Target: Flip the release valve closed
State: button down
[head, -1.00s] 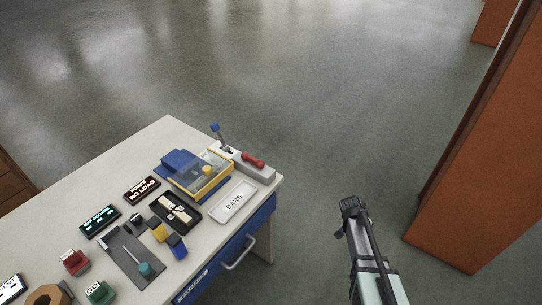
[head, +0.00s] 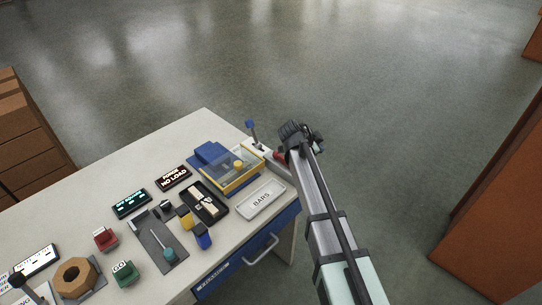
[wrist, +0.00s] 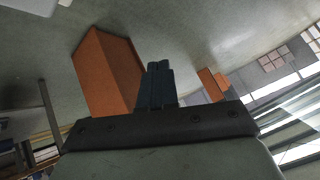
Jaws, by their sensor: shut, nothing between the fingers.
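A blue-tipped lever (head: 252,130) stands up from a pale base at the far right corner of the bench. A red handle (head: 280,155) lies beside it on a grey block, mostly hidden behind my arm. I cannot tell which of the two is the release valve. My gripper (head: 318,143) is by the bench's right end, just right of the red handle in the picture; I cannot tell whether it touches anything. In the wrist view its fingers (wrist: 160,84) are together and empty, with floor and an orange block beyond.
The white bench (head: 110,170) holds a yellow-framed box with a clear lid (head: 235,170), a BARS tray (head: 262,200), a NO LOAD display (head: 174,178), red (head: 105,239) and green (head: 125,273) buttons and a wooden hex nut (head: 75,278). Open floor lies beyond. Orange-brown units stand right and left.

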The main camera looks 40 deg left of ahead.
notch_tip(320, 180, up, 4)
jog(key=m, duration=0.2)
send_over(284, 160)
jog(key=w, duration=0.2)
jog(key=s+a+r+m+g, duration=0.1)
jog(key=s+a, duration=0.1)
jog(key=s, duration=0.5)
jog(key=s+a+r+m+h, duration=0.1)
jog(key=s+m, duration=0.1)
jog(key=s, duration=0.5)
jog(key=shift+s+a+r+m+g, duration=0.3)
jog(key=shift+a+r+g, duration=0.1)
jog(key=x, duration=1)
jog(key=shift+w+d+f, duration=0.1)
jog(key=shift+d+f, duration=0.05)
jog(key=shift+w+a, duration=0.3)
jog(key=shift+w, duration=0.25)
jog(key=shift+w+a, duration=0.3)
jog(key=shift+w, duration=0.2)
jog(key=shift+w+a, duration=0.2)
jog(key=shift+w, duration=0.5)
